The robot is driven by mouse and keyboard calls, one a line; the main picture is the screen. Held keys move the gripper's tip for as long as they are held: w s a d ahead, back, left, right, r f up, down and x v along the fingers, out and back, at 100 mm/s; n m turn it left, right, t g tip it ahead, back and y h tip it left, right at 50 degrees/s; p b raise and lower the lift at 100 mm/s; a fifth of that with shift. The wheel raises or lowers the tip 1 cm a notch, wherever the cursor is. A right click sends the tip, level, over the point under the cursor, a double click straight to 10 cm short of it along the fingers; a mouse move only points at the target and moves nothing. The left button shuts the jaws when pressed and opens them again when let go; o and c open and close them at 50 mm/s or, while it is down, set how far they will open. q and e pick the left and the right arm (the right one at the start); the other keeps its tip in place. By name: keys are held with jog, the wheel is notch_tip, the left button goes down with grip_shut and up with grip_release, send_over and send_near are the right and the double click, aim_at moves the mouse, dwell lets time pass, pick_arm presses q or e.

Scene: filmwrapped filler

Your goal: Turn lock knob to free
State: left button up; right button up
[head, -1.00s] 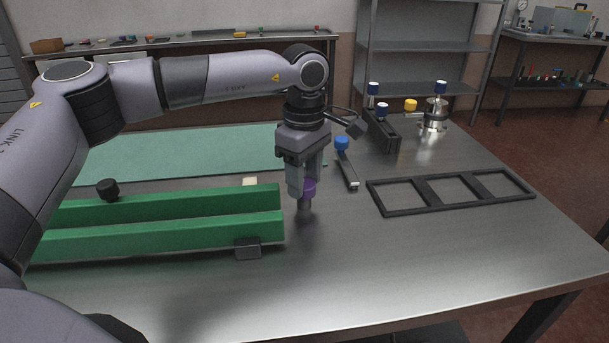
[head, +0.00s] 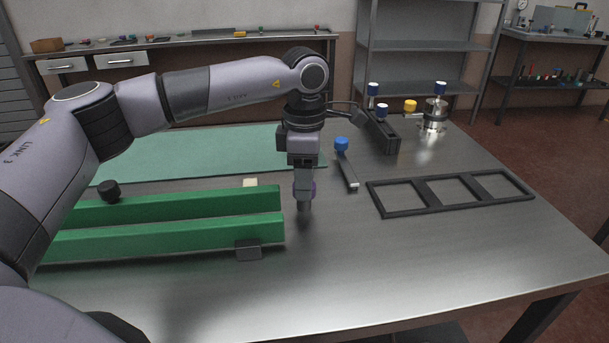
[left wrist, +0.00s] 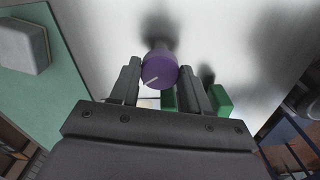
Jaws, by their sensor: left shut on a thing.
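The lock knob is purple with a pale line on its top, seen in the left wrist view (left wrist: 160,70). It sits on a short grey post (head: 304,206) at the right end of the green rails. My left gripper (head: 304,190) points straight down and is shut on the purple knob, with one finger on each side. In the head view the fingers hide most of the knob. The white line on it lies slanted in the left wrist view. My right gripper is in neither view.
Two green rails (head: 165,237) with a black knob (head: 108,190) lie left of the post. A blue-topped lever (head: 346,165), a black three-opening frame (head: 450,191), and a black block with blue knobs (head: 381,132) stand to the right. The front table is clear.

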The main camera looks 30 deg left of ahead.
pick_arm(q)
jog(key=n, duration=0.5)
jog(key=shift+n, duration=0.3)
jog(key=n+p, duration=0.1)
jog(key=n, duration=0.4)
jog(key=shift+n, duration=0.3)
jog(key=o, duration=1.1)
jog(key=shift+c, duration=0.2)
jog(key=shift+r, duration=0.1)
notch_tip(320, 180, up, 7)
